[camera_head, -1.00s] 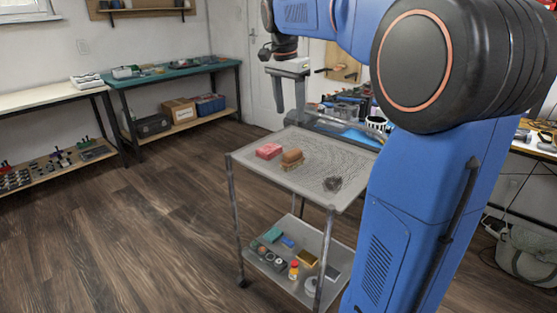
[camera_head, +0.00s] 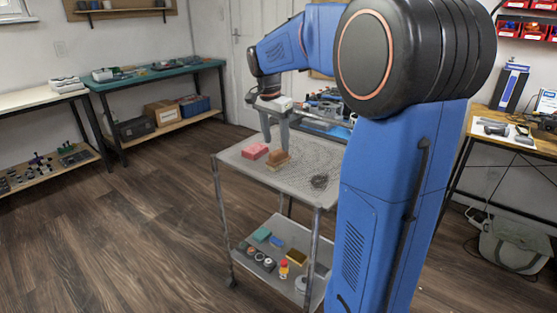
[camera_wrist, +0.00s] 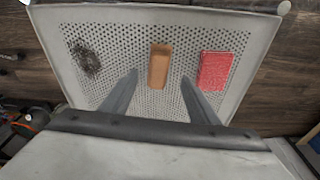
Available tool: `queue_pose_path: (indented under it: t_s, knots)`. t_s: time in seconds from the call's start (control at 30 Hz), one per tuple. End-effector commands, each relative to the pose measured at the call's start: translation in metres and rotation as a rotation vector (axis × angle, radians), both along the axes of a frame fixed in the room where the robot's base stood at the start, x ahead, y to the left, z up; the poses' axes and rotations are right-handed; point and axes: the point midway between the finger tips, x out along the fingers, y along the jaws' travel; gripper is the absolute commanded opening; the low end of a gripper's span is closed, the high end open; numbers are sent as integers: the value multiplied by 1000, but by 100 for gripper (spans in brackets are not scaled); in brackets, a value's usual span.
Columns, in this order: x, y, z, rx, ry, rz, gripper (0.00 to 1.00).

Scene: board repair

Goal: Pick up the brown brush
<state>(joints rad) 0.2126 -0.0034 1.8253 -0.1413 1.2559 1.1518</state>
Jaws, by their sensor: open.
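The brown brush (camera_head: 277,159) stands on the upper shelf of the cart, bristles down, beside a red block. In the wrist view the brush (camera_wrist: 159,66) lies upright in the picture, between and beyond my fingertips. My gripper (camera_head: 275,139) is open and empty, above the cart top close to the brush. In the wrist view my gripper (camera_wrist: 160,76) has its two fingers spread wide, one on each side of the brush's line. I cannot tell the exact height of the fingertips above the shelf.
The red block (camera_wrist: 215,71) lies right of the brush in the wrist view, near the right finger. A dark wiry scourer (camera_wrist: 88,60) lies to the left. The perforated cart top (camera_head: 240,160) has a raised rim. Several small items fill its lower shelf (camera_head: 270,279).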

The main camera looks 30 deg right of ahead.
Motion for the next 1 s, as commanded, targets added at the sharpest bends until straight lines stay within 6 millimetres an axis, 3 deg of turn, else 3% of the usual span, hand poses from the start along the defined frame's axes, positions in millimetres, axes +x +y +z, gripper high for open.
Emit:
queue_pose_path:
  t_s: [0.5,0.77,0.8,1.0]
  knots:
    - [-1,-10,-50,0,1,0,55]
    - [-1,-10,-53,0,0,0,55]
    - [-1,-10,-53,0,0,0,52]
    - [-1,-10,-53,0,0,0,10]
